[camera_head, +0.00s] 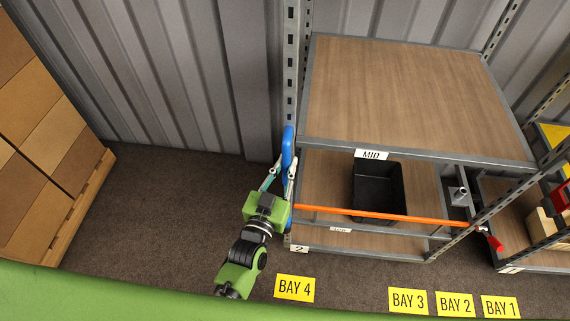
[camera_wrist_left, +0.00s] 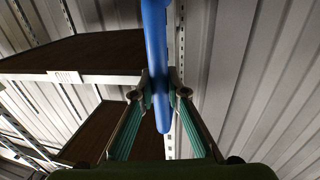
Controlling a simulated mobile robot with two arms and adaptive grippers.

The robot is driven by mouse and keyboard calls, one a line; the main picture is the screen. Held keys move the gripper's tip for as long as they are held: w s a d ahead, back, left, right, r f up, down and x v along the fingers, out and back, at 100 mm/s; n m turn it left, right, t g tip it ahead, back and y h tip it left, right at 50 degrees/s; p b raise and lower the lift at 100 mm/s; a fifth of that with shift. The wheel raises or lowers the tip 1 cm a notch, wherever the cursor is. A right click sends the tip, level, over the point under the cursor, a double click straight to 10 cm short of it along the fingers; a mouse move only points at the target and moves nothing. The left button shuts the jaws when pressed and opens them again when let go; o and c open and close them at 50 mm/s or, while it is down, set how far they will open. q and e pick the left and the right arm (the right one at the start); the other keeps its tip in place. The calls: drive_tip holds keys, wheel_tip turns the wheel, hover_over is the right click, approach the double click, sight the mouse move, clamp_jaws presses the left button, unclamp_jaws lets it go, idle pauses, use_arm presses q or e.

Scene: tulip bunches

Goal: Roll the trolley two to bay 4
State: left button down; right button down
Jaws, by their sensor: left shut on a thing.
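Trolley two is a grey metal rack with wooden shelves; its upper shelf (camera_head: 400,90) carries a "MID" label and its lower deck a "2" label (camera_head: 299,249). A blue upright handle (camera_head: 288,150) is at its left front post. My left gripper (camera_head: 281,185) is shut on this handle, which also runs between the fingers in the left wrist view (camera_wrist_left: 156,60). The yellow "BAY 4" sign (camera_head: 294,288) lies in front of the trolley's left front corner; the trolley extends right behind the "BAY 3" sign (camera_head: 408,300). My right gripper is not in view.
A black bin (camera_head: 377,190) sits inside the rack behind an orange bar (camera_head: 380,213). Another rack, with a red part (camera_head: 495,243) near it, stands to the right. Stacked cartons (camera_head: 45,130) stand at left. Floor between cartons and trolley is clear; a corrugated wall is behind.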

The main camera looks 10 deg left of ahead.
use_arm(q)
drive_tip(key=shift+d, duration=0.1)
drive_tip(key=c, duration=2)
unclamp_jaws()
drive_tip(key=shift+o, duration=0.2)
drive_tip(key=v, duration=1.2)
